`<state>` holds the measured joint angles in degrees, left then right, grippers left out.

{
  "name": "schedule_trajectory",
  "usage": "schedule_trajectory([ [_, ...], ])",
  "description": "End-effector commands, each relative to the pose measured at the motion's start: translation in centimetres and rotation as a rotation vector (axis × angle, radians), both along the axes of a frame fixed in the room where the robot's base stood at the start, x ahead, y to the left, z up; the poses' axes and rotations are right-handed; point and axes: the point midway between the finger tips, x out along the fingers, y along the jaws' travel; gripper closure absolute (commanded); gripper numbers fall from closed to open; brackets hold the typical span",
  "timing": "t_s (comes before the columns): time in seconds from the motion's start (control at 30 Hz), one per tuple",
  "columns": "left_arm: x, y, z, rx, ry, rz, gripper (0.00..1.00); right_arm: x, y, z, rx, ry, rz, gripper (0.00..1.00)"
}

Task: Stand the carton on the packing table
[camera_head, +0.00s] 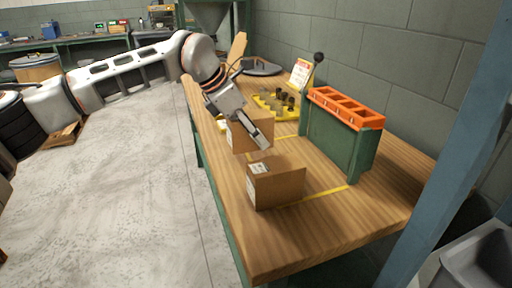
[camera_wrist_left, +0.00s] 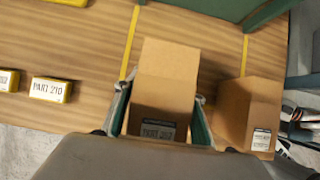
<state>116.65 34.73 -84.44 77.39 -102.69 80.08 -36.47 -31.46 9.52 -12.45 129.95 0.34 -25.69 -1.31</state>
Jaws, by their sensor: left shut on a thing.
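My left gripper (camera_head: 258,138) is shut on a brown carton (camera_head: 239,137) over the packing table (camera_head: 340,222). In the left wrist view the gripper's fingers (camera_wrist_left: 160,120) lie along both sides of this carton (camera_wrist_left: 168,70), which has a white part label on its near face. The carton looks upright; whether its base touches the tabletop I cannot tell. A second brown carton (camera_head: 277,186) with a white label stands on the table nearer the front end, apart from the held one. It also shows at the right of the left wrist view (camera_wrist_left: 248,108). My right gripper is not in view.
A yellow tray (camera_head: 270,104) with dark parts lies behind. Yellow part-label blocks (camera_wrist_left: 50,90) line the table's edge. The table's front end is clear.

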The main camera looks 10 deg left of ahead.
Motion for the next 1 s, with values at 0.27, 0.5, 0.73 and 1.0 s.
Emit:
schedule_trajectory([
  [0.27, 0.0, 0.0, -3.8, -0.002, 0.002, 0.001, 0.99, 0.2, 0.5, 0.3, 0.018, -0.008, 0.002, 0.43],
  [0.5, 0.0, 0.0, -3.6, 0.000, -0.001, 0.001, 0.99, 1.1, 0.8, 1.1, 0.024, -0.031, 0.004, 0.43],
  [0.73, 0.0, 0.0, -3.8, 0.001, 0.002, 0.000, 0.43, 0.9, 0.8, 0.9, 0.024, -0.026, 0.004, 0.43],
  [1.0, -0.1, 0.2, -3.3, 0.000, 0.000, 0.001, 0.43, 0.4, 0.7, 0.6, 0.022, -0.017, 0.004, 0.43],
])
